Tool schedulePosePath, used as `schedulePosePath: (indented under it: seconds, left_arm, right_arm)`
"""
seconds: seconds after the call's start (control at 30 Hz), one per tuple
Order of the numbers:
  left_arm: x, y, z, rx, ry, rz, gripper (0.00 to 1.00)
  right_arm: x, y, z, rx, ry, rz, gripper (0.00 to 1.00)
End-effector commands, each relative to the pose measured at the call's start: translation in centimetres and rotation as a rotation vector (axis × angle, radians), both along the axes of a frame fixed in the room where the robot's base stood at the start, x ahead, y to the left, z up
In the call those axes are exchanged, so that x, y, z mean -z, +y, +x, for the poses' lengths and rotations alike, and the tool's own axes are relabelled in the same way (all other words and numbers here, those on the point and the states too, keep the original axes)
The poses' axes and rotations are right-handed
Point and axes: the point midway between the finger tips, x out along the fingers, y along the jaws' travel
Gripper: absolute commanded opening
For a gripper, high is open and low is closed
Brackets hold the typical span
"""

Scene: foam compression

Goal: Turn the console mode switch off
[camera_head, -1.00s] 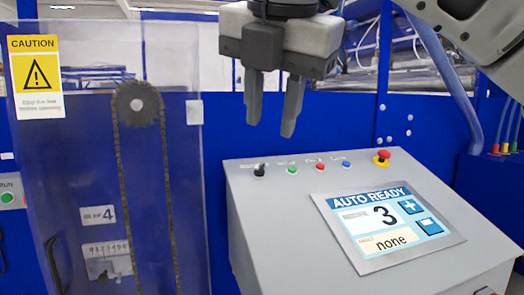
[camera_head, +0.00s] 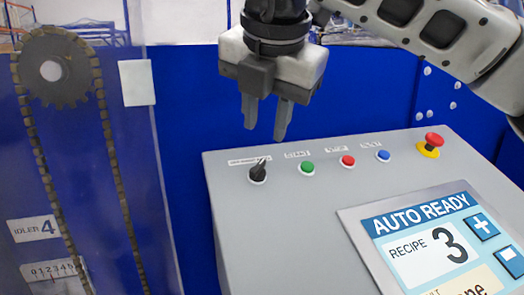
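The console mode switch (camera_head: 258,171) is a small black rotary knob at the upper left of the grey sloped console (camera_head: 290,225). Its pointer tilts up and to the right. The label above it is too small to read clearly. My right gripper (camera_head: 265,120) hangs above and behind the console's back edge, fingers pointing down. Its two fingers are apart with nothing between them, and it is clear of the switch. My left gripper is not in view.
Right of the switch are green (camera_head: 307,168), red (camera_head: 348,161) and blue (camera_head: 383,155) buttons, then a red emergency stop (camera_head: 433,141). The screen (camera_head: 430,245) reads AUTO READY, recipe 3. A clear guard with a chain and sprocket (camera_head: 60,70) stands at left.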

Motion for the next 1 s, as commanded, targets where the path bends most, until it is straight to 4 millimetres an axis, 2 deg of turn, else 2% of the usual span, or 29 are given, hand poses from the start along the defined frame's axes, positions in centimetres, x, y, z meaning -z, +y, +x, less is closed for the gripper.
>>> schedulePosePath:
  seconds: [0.2, 0.4, 0.57, 0.83, 0.93, 1.0]
  left_arm:
    - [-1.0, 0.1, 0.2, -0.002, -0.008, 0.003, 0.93]
    - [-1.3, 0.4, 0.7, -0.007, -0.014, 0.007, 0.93]
    - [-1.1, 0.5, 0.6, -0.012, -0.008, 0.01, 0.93]
    - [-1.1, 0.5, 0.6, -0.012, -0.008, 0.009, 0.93]
    - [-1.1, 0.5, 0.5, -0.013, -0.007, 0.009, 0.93]
    - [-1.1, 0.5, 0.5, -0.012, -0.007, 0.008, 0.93]
  right_arm:
    - [3.9, 0.2, 2.1, 0.001, 0.003, -0.002, 0.31]
    - [6.3, 0.4, 3.3, 0.0, 0.001, 0.0, 0.31]
    - [7.2, 0.5, 3.7, 0.0, -0.001, 0.0, 0.31]
    - [7.3, 0.5, 3.7, 0.0, -0.001, 0.0, 0.31]
    - [7.3, 0.5, 3.7, 0.0, -0.001, 0.0, 0.03]
    - [7.3, 0.5, 3.7, 0.0, -0.001, 0.0, 0.01]
